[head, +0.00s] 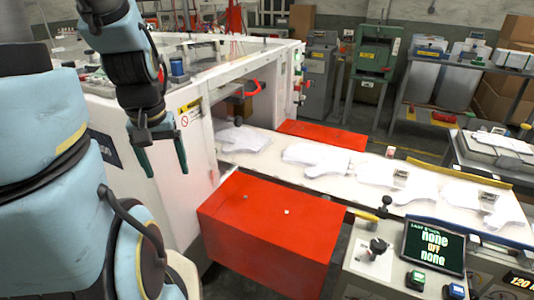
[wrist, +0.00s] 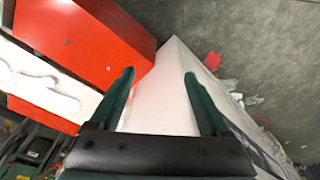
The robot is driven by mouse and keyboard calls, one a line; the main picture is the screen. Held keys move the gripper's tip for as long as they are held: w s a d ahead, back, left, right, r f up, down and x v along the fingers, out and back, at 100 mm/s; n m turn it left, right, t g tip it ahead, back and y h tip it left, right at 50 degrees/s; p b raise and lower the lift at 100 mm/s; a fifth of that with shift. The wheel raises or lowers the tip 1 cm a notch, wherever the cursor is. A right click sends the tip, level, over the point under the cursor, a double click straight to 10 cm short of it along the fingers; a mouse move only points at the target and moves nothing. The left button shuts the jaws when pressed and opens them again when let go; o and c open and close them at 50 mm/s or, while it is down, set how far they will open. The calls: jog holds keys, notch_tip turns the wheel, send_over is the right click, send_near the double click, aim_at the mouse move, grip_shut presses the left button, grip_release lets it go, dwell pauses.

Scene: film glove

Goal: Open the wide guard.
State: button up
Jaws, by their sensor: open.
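A large white machine (head: 185,170) stands at the left, with a warning label on its front. No part is plainly marked as the wide guard, and I cannot tell for certain which panel it is. A red curved handle (head: 252,89) shows at the machine's opening above the belt. My gripper (head: 163,163) hangs open and empty in front of the machine's white side, fingers pointing down, left of the red handle. In the wrist view my gripper (wrist: 159,76) shows both green fingers apart, with the white machine body (wrist: 165,95) between and beyond them.
A white conveyor belt (head: 262,160) carries several white glove shapes. A red box (head: 270,235) stands before it and a red block (head: 325,134) behind it. A control panel (head: 385,265) with a screen (head: 432,243) is at the lower right. Shelves and grey floor lie behind.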

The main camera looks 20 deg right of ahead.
jog(key=w+d+f+m+b, duration=0.1)
jog(key=d+f+m+b, duration=0.3)
jog(key=d, duration=0.4)
jog(key=m+g+b, duration=0.2)
jog(key=m+b, duration=0.4)
jog(key=m, duration=1.6)
send_near(337, 258)
notch_tip(337, 258, down, 7)
jog(key=shift+s+d+f+p, duration=0.15)
jog(key=shift+f+p, duration=0.1)
jog(key=shift+p, duration=0.4)
grip_shut()
